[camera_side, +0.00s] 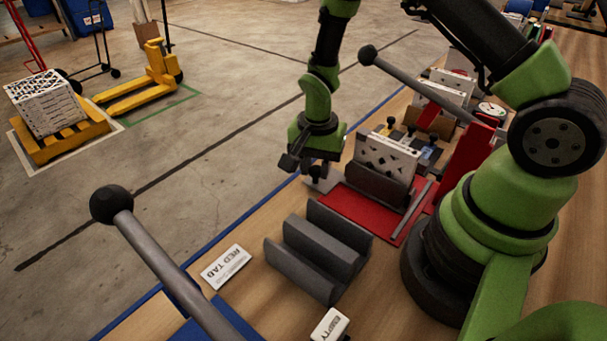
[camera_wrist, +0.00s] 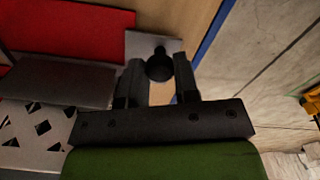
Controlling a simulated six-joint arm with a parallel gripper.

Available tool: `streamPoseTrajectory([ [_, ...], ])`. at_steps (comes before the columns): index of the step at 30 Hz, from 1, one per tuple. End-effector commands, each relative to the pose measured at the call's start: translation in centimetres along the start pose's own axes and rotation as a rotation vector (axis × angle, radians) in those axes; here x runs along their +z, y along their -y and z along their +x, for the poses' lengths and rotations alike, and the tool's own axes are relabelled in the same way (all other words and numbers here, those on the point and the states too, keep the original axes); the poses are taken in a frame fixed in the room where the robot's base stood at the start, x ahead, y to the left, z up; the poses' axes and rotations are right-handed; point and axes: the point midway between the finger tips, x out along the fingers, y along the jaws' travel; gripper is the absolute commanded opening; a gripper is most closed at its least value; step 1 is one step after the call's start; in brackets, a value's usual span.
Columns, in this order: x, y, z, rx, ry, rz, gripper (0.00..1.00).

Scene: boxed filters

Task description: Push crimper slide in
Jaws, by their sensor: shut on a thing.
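The crimper has a red base (camera_side: 357,208), which also shows in the wrist view (camera_wrist: 70,30). A dark grey holder (camera_side: 378,185) stands on it, with a white box with black diamond patterns (camera_side: 385,155) upright in it. A light grey slide plate (camera_side: 323,183) sits at the base's far left edge; in the wrist view it carries a black knob (camera_wrist: 160,66). My gripper (camera_side: 304,166) is low over the slide, beside the holder. In the wrist view its fingers (camera_wrist: 158,85) stand either side of the knob, shut on it. The finger contact is partly hidden.
A red upright (camera_side: 468,150) with a long black-knobbed lever (camera_side: 420,85) stands right of the crimper. Another lever (camera_side: 170,265) crosses the foreground. Boxes (camera_side: 447,84) crowd the bench behind.

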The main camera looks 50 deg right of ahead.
Motion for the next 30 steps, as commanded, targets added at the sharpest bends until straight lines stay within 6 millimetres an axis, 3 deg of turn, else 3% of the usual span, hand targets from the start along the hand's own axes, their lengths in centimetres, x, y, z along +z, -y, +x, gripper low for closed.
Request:
streamPoseTrajectory([
  [9, -4.5, -1.7, -0.1, -0.005, -0.003, 0.004, 0.00],
  [22, -5.3, -2.1, -0.1, -0.004, -0.004, 0.001, 0.00],
  [23, -5.3, -2.1, -0.1, -0.004, -0.004, 0.001, 0.34],
  [25, -5.3, -2.1, -0.1, -0.004, -0.004, 0.001, 0.50],
  [26, -5.3, -2.1, -0.1, -0.003, -0.003, 0.001, 0.55],
  [30, -5.2, -2.1, 0.0, -0.003, -0.002, 0.000, 0.55],
])
